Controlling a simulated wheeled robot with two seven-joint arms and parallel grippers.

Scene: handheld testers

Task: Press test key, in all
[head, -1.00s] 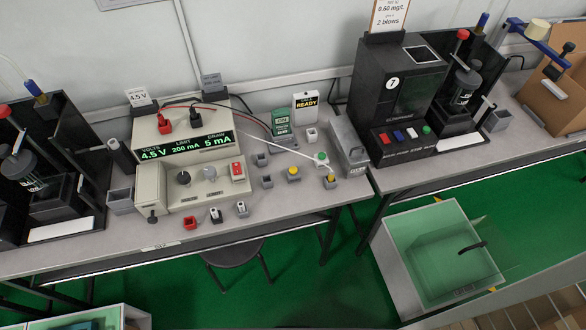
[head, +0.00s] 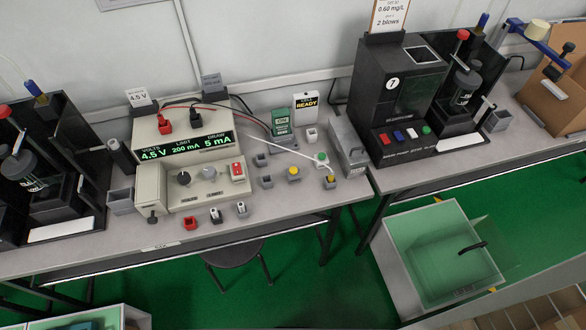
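Neither of my grippers shows in the head view. A small green handheld tester (head: 282,123) stands upright at the back of the bench, with a lit display that seems to read "ON". I cannot tell which key is the test key.
Small grey holders with yellow (head: 293,173), green (head: 321,158) and other coloured tops stand on the bench. A grey box (head: 347,148) stands by the right edge. A stool (head: 235,252) is under the bench. A green-lined bin (head: 440,255) is on the floor at right.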

